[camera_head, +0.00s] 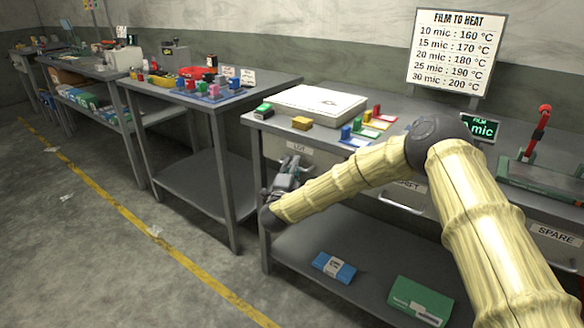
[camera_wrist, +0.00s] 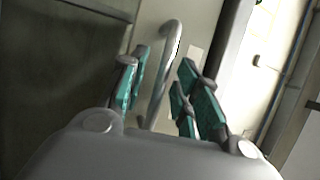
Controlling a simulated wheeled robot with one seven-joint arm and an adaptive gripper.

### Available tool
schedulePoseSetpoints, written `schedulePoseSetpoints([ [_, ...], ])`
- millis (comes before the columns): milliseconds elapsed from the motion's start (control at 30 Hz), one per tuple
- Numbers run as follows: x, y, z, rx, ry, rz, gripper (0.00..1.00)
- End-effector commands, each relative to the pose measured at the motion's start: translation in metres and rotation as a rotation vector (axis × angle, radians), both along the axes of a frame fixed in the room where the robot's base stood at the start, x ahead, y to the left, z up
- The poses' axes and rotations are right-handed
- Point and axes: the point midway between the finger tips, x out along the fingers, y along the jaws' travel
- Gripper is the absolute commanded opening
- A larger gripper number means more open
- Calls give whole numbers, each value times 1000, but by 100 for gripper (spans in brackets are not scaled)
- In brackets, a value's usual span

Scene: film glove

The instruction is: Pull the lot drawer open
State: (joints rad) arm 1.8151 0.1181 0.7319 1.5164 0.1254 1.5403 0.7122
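The lot drawer (camera_head: 274,148) is under the left end of the front bench and carries a LOT label (camera_head: 300,147). It looks closed, though my arm and gripper cover part of its front. My gripper (camera_head: 288,168) is at the drawer front, below the label. In the wrist view, the grey bar handle (camera_wrist: 170,50) stands between the green-padded fingers of my gripper (camera_wrist: 165,78). Whether the left finger touches the handle I cannot tell.
A blue pack (camera_head: 334,267) and a green box (camera_head: 420,300) lie on the lower shelf. Another bench (camera_head: 190,95) stands to the left.

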Motion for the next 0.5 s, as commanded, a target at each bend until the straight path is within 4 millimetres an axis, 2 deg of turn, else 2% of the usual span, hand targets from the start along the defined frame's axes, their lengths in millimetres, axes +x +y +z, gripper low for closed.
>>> schedulePoseSetpoints([
  [367,4,-1,1,0,0,1,30],
  [500,4,-1,1,0,0,1,5],
])
